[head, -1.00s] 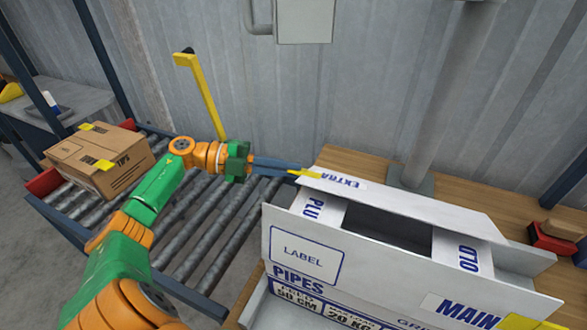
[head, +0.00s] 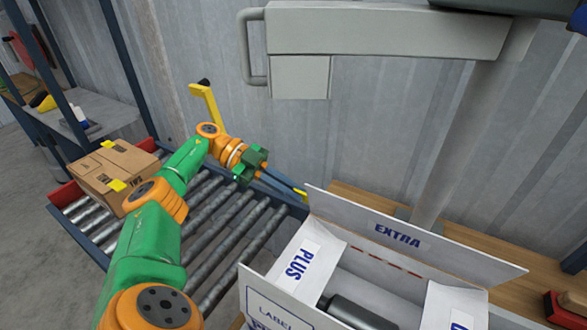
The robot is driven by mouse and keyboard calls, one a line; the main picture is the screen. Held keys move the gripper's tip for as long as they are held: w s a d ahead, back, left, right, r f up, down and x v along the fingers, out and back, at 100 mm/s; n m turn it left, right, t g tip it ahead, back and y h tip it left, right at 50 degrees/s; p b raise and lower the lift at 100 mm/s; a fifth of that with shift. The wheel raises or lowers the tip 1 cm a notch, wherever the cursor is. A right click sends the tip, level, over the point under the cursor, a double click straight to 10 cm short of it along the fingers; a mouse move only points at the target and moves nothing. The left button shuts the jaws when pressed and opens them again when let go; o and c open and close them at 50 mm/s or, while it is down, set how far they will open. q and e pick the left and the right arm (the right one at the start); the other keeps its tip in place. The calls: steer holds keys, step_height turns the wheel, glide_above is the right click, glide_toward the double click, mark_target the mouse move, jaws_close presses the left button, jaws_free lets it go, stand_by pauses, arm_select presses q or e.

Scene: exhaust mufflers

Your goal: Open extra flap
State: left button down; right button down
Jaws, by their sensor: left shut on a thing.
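The white box has its extra flap (head: 460,254) raised along the far side, with the word EXTRA facing me. My left gripper (head: 300,192) is shut on the flap's upper left corner. The plus flap (head: 293,262) lies at the box's left end. Another white flap (head: 455,305) is at the right end, its label cut off by the frame. Between them the box is open, and a dark grey muffler (head: 352,313) shows inside. The near side, with LABEL on it, is partly cut off at the bottom. My right gripper is not in view.
A roller conveyor (head: 215,225) runs left of the box, with a closed cardboard box (head: 115,172) on it. A yellow post (head: 207,105) stands behind my left arm. A grey column (head: 455,150) rises behind the box from the wooden bench (head: 535,290).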

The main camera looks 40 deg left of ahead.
arm_select(q)
steer(key=shift+w+a+n+b, duration=0.1)
steer(key=shift+w+n+b, duration=0.2)
steer(key=shift+n, duration=0.1)
steer(key=shift+g, duration=0.3)
steer(key=c, duration=1)
jaws_free()
